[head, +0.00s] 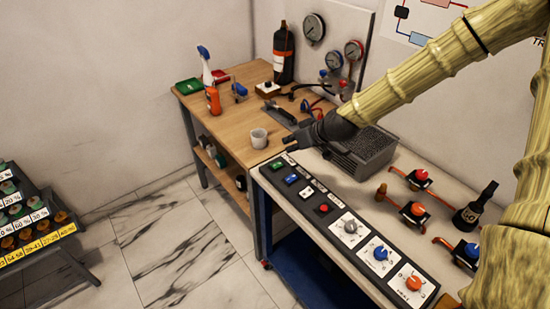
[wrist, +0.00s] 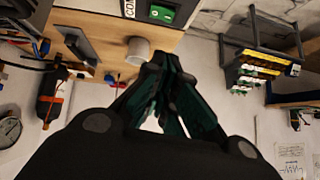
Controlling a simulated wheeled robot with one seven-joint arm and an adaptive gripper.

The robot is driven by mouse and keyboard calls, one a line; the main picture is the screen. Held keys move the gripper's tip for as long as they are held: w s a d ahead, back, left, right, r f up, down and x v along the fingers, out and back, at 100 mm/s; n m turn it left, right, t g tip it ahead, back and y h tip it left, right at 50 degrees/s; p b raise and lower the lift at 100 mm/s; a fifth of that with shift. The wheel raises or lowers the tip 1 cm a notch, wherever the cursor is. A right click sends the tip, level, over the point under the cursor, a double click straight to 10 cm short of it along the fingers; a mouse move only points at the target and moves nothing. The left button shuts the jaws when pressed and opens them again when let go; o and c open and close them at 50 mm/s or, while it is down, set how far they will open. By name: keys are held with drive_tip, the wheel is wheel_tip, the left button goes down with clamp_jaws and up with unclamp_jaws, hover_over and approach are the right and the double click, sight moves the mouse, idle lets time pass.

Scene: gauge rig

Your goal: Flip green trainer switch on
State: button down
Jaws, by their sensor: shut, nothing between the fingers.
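The green switch (head: 276,165) is at the far end of a dark control panel (head: 262,172) on the front edge of the bench. In the wrist view the green switch (wrist: 161,13) shows at the top edge, with a white label beside it. My gripper (head: 288,147) is shut and empty, just above and right of the far end of the panel in the head view. In the wrist view my gripper (wrist: 165,62) points toward the switch and appears apart from it. I cannot tell which way the switch is set.
The panel also bears a blue switch (head: 291,178), a white one (head: 307,192), a red button (head: 324,208) and several knobs. A white cup (head: 259,138) stands close to my gripper. A grey ribbed box (head: 362,152) is behind, under my arm. Floor in front is clear.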

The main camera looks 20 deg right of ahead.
drive_tip(key=p, duration=0.3)
hover_over(278, 165)
drive_tip(key=shift+s+a+f, duration=0.1)
drive_tip(key=shift+a+f, duration=0.05)
drive_tip(key=shift+f, duration=1.35)
drive_tip(key=shift+s+a+f, duration=0.1)
drive_tip(key=shift+a+f, duration=0.05)
drive_tip(key=shift+f, duration=1.35)
drive_tip(key=shift+a+f+p, duration=0.15)
drive_tip(key=shift+f+p, duration=0.25)
drive_tip(key=shift+f, duration=0.6)
drive_tip(key=shift+a+f+p, duration=0.1)
drive_tip(key=shift+f+p, duration=0.25)
drive_tip(key=shift+f, duration=0.65)
drive_tip(key=shift+f, duration=0.1)
drive_tip(key=shift+a+f, duration=0.15)
drive_tip(key=shift+d, duration=0.2)
drive_tip(key=shift+w+d, duration=0.2)
drive_tip(key=shift+d, duration=0.4)
drive_tip(key=shift+r, duration=0.25)
